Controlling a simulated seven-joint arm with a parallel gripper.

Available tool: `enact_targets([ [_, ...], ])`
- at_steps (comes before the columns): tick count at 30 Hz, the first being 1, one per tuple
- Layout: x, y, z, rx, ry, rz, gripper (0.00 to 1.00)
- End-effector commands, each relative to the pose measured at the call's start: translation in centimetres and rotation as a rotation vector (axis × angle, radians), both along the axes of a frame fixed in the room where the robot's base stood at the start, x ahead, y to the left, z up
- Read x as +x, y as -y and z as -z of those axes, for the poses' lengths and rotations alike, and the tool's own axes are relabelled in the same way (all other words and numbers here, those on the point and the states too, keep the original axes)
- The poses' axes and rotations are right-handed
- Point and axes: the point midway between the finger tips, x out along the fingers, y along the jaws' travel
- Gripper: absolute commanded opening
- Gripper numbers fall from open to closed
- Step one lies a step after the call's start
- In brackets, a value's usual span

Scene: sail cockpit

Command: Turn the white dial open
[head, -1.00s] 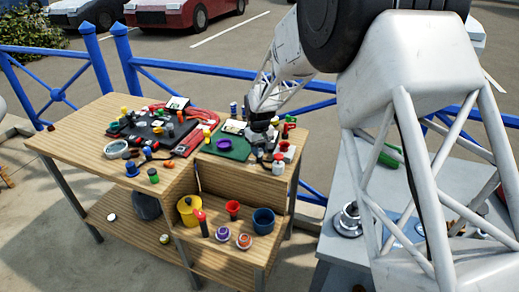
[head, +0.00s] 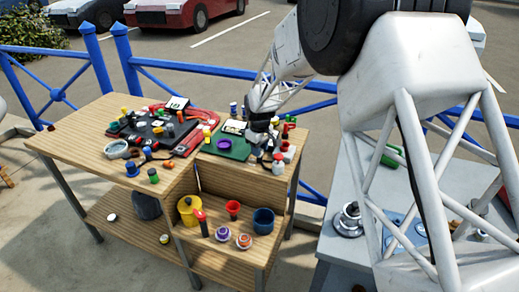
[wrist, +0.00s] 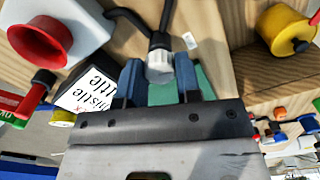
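The white dial (wrist: 160,66) is a small pale faceted knob with a dark stem, in the upper middle of the wrist view. My gripper (wrist: 160,78) has its two blue fingers apart, one on each side of the dial in that view. The dial lies close to both fingers; I cannot tell whether either touches it. In the head view my gripper (head: 266,140) is low over the right end of the wooden table.
A green board (head: 232,148) lies left of my gripper. A yellow pot (head: 188,208) and cups stand on the lower shelf.

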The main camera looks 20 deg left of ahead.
Motion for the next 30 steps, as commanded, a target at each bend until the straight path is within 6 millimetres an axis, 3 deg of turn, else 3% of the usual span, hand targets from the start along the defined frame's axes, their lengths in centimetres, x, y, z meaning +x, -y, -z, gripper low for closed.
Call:
enact_targets([
  [1, 0.0, 0.0, 0.0, 0.000, 0.000, 0.000, 0.39],
  [5, 0.0, 0.0, 0.0, 0.000, 0.000, 0.000, 0.57],
  [17, 0.0, 0.0, -0.4, 0.000, 0.000, 0.001, 0.57],
  [30, 0.0, 0.0, -5.1, 0.001, 0.002, 0.001, 0.57],
])
